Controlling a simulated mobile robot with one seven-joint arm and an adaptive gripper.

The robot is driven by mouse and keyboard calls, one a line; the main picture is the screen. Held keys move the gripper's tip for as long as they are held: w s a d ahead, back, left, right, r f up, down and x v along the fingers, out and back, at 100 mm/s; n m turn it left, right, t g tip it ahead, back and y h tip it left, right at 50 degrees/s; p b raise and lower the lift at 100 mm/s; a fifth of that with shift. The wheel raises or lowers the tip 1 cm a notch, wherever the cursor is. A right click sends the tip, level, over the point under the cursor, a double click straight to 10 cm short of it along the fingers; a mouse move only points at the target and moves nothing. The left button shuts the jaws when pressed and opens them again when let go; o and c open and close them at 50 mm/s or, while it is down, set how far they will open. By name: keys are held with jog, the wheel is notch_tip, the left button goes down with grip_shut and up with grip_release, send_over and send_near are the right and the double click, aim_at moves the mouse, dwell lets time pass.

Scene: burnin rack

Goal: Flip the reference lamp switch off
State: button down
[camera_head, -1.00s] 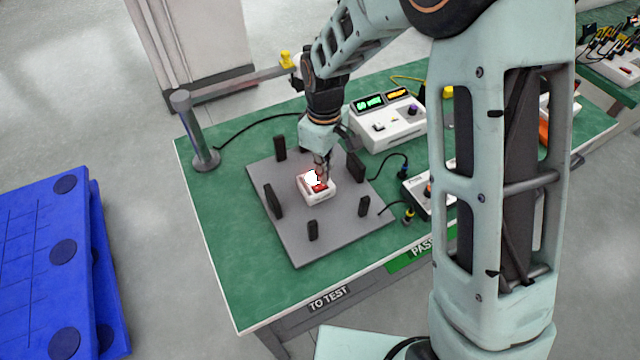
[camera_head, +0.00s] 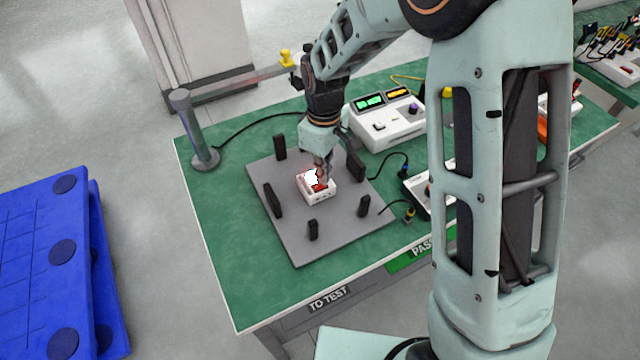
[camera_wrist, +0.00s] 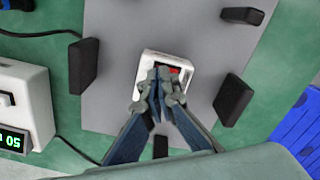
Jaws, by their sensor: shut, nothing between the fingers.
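The reference lamp switch is a small white box with a red rocker (camera_head: 319,187) and a bright glowing white patch on top. The box (camera_head: 322,197) sits on the grey plate in the middle of several black posts. It also shows in the wrist view (camera_wrist: 151,58), with a red part (camera_wrist: 174,70) beside my fingertips. My gripper (camera_head: 322,178) points down with its fingers together and empty, right over the rocker. In the wrist view the fingers (camera_wrist: 160,76) cover much of the box. Whether the tips touch the rocker, and how it is tilted, I cannot tell.
Black posts (camera_head: 273,201) stand around the box on the grey plate (camera_head: 300,245). A white instrument with lit displays (camera_head: 390,128) stands behind to the right. A grey post (camera_head: 195,130) stands at the green table's left corner. Cables lie at the right.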

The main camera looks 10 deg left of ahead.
jog(key=shift+f+b, duration=0.45)
jog(key=shift+f, duration=0.25)
jog(key=shift+r, duration=0.2)
jog(key=shift+r+p, duration=2.5)
jog(key=shift+r, duration=0.85)
